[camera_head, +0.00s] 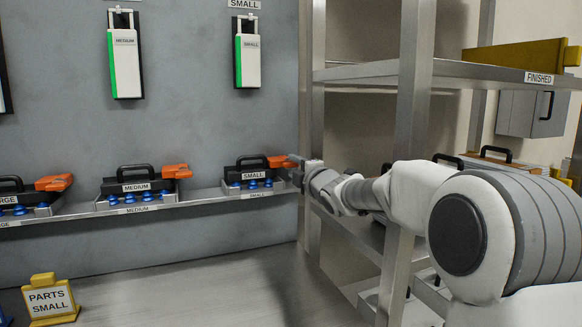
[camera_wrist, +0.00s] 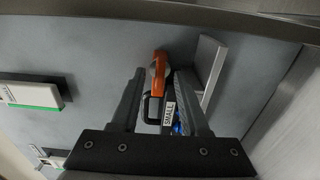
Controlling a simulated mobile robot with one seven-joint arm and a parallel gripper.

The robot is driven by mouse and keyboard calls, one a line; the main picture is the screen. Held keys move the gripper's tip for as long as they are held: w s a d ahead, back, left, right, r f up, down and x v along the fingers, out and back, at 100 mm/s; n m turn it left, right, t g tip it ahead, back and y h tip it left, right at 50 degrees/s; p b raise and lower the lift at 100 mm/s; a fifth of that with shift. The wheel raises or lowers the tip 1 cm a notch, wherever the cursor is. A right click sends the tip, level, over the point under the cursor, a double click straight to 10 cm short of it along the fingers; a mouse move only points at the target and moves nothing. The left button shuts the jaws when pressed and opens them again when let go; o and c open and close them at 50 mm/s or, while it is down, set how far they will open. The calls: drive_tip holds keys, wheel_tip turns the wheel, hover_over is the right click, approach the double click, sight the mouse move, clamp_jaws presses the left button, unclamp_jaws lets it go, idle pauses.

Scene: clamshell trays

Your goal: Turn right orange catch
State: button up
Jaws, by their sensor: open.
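The right orange catch (camera_head: 278,162) sits on the right end of the small clamshell tray (camera_head: 232,184), on the wall ledge. This tray has a black lid with a handle, a SMALL label and blue knobs beneath. My gripper (camera_head: 294,167) is at the catch's right side. In the wrist view the orange catch (camera_wrist: 157,72) shows between the tips of my open gripper (camera_wrist: 160,78), with the handle and SMALL label just behind. I cannot tell whether a finger touches the catch. The tray's lower part is hidden by my fingers there.
A medium tray (camera_head: 103,205) and a large tray (camera_head: 40,212), each with an orange catch, stand left on the ledge. A yellow PARTS SMALL sign (camera_head: 50,281) stands below left.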

sight(281, 163)
drive_tip(key=shift+x, duration=1.4)
clamp_jaws()
